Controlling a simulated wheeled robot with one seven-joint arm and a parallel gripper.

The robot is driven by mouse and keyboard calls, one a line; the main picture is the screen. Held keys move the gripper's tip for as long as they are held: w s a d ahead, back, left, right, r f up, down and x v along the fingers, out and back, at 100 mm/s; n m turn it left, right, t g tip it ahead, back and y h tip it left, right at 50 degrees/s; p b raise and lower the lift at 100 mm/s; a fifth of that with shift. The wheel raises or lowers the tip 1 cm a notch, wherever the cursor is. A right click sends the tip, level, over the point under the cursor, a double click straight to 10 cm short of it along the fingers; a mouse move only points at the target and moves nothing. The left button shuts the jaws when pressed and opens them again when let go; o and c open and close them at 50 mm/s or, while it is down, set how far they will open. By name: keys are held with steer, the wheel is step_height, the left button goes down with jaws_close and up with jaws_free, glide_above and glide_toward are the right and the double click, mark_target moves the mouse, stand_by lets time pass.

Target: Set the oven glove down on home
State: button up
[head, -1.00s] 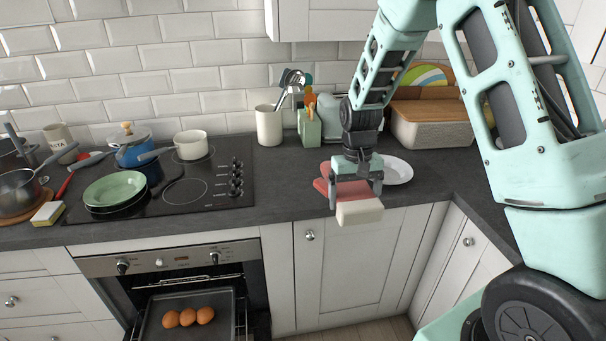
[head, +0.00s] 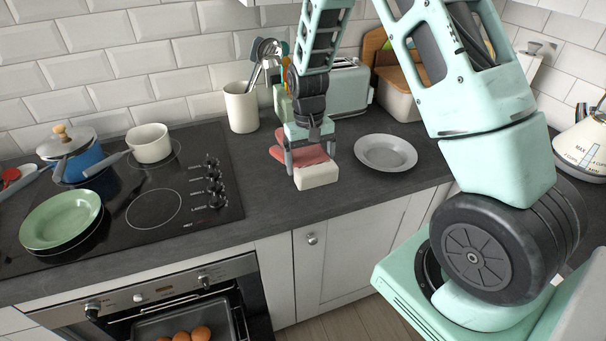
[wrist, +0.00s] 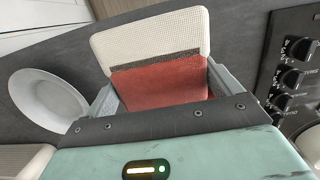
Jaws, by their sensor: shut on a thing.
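The oven glove (head: 316,176) is red with a pale cream cuff. My gripper (head: 311,158) is shut on it, pointing down, with a finger on either side. In the wrist view the glove (wrist: 160,83) lies between both fingers, its cream end reaching out beyond them. In the head view it is over the slate worktop (head: 262,190), between the hob and a plate. I cannot tell whether it touches the worktop. No place marked as home shows.
The white plate (head: 386,153) is just right of the glove. The black hob (head: 150,210) with pans is to the left. A utensil pot (head: 241,108), a toaster (head: 350,90) and a bread bin (head: 397,100) stand behind.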

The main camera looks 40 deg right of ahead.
steer(key=shift+f+p, duration=0.85)
steer(key=shift+f, duration=2.65)
steer(key=o, duration=1.6)
steer(key=shift+f, duration=0.15)
steer(key=shift+c, duration=0.2)
steer(key=r+b, duration=0.1)
steer(key=r, duration=0.3)
steer(key=r+b, duration=0.1)
steer(key=r, duration=0.2)
steer(key=w+r+b, duration=0.1)
steer(key=r, duration=0.3)
steer(key=shift+d+r+b, duration=0.15)
steer(key=shift+r+b, duration=0.15)
steer(key=shift+r, duration=0.05)
steer(key=s+a+r+n, duration=0.35)
steer(key=s+a, duration=0.25)
steer(key=a, duration=0.4)
steer(key=s+a+r+n, duration=0.2)
steer(key=s+a+r, duration=0.25)
steer(key=a, duration=0.45)
steer(key=s+a+n, duration=0.2)
steer(key=s+a, duration=0.1)
steer(key=s, duration=0.5)
steer(key=s+a+r+n+t, duration=0.1)
steer(key=s+a+n, duration=0.2)
steer(key=s, duration=0.5)
